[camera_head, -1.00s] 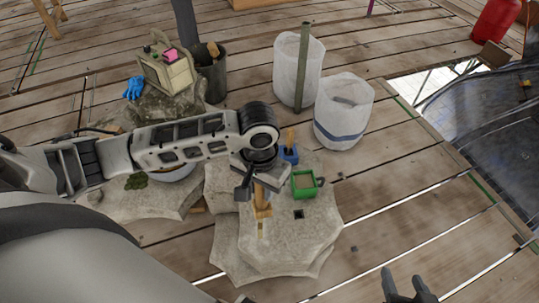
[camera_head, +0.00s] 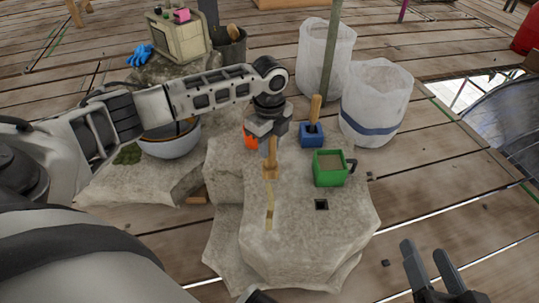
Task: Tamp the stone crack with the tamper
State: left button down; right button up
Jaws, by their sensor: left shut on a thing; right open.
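The stone block (camera_head: 300,245) stands in the middle, with a narrow yellowish filled crack (camera_head: 269,212) on its top. My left gripper (camera_head: 270,137) is shut on the wooden tamper (camera_head: 271,170), gripping its handle. The tamper hangs upright with its foot at the far end of the crack; I cannot tell whether it touches the stone. Most of the crack shows in front of the foot. My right gripper (camera_head: 428,270) is open and empty at the lower right, apart from the stone.
A green box of sandy material (camera_head: 330,168), a blue holder (camera_head: 312,138) with a wooden handle, and an orange item (camera_head: 250,141) stand on the stone near my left gripper. A square hole (camera_head: 321,204) lies right of the crack. White bags (camera_head: 375,100) stand behind.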

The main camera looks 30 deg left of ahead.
aim_at(269, 163)
pick_arm(q)
notch_tip(269, 163, down, 3)
jog(key=b, duration=0.3)
jog(key=shift+r, duration=0.15)
jog(key=shift+f+b, duration=0.3)
jog(key=shift+b, duration=0.15)
jog(key=shift+f+b, duration=0.8)
jog(key=shift+b, duration=0.3)
jog(key=shift+f, duration=0.2)
pick_arm(e)
notch_tip(269, 163, up, 7)
jog(key=w+n+t+y, duration=0.2)
jog(key=n+t+y, duration=0.1)
jog(key=t, duration=0.1)
jog(key=shift+w+r+n+t, duration=0.2)
jog(key=shift+n+t, duration=0.1)
jog(key=shift+t, duration=0.1)
jog(key=shift+d, duration=0.1)
pick_arm(q)
jog(key=shift+f, duration=0.8)
jog(key=shift+s, duration=0.1)
pick_arm(e)
jog(key=shift+r, duration=0.2)
